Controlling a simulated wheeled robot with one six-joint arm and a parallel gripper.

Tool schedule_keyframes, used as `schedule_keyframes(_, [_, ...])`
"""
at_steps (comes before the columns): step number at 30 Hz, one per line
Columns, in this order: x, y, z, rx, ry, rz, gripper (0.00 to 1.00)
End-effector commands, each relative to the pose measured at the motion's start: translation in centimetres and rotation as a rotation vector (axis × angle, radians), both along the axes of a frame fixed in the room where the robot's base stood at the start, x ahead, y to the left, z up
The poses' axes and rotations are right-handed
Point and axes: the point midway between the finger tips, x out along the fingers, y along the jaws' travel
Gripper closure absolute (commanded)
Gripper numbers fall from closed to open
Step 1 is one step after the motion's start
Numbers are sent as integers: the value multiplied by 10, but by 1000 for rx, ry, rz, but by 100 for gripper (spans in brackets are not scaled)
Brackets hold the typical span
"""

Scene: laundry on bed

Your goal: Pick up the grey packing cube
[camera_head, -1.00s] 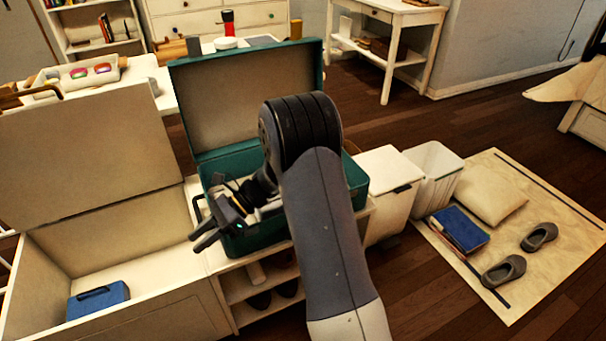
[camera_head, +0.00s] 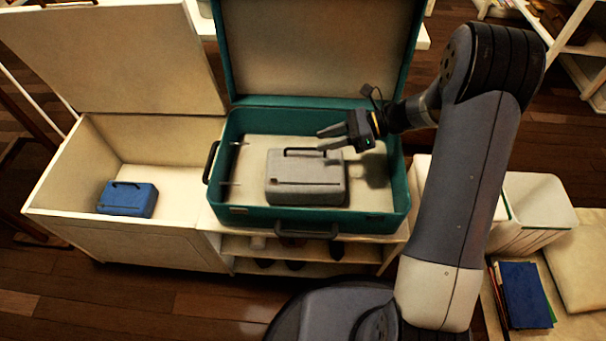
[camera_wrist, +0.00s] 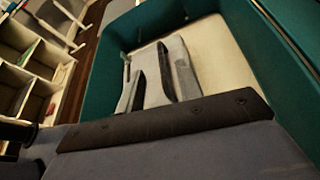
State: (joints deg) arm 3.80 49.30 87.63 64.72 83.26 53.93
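The grey packing cube (camera_head: 305,178) lies flat inside the open teal suitcase (camera_head: 240,208), near its middle, with a dark handle along its far edge. My gripper (camera_head: 320,139) is open and empty. It reaches in from the right, above the cube's far right part and apart from it as far as I can tell. In the wrist view the suitcase wall (camera_wrist: 230,65) and pale lining show. Grey and dark shapes in the middle there are hard to sort into cube and fingers.
A white chest (camera_head: 140,235) with its lid up stands left of the suitcase, with a blue packing cube (camera_head: 128,199) inside. The suitcase's raised lid (camera_head: 320,50) stands behind. A white bin (camera_head: 535,205) and a blue book (camera_head: 525,295) are at the right.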

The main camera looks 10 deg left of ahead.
Motion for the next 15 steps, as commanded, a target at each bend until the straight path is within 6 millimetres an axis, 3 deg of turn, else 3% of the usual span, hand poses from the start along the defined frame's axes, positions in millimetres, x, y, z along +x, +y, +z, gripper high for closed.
schedule_keyframes(5, [-1,4,-3,0,0,2,66])
schedule_keyframes(15, [-9,32,-19,0,1,2,66])
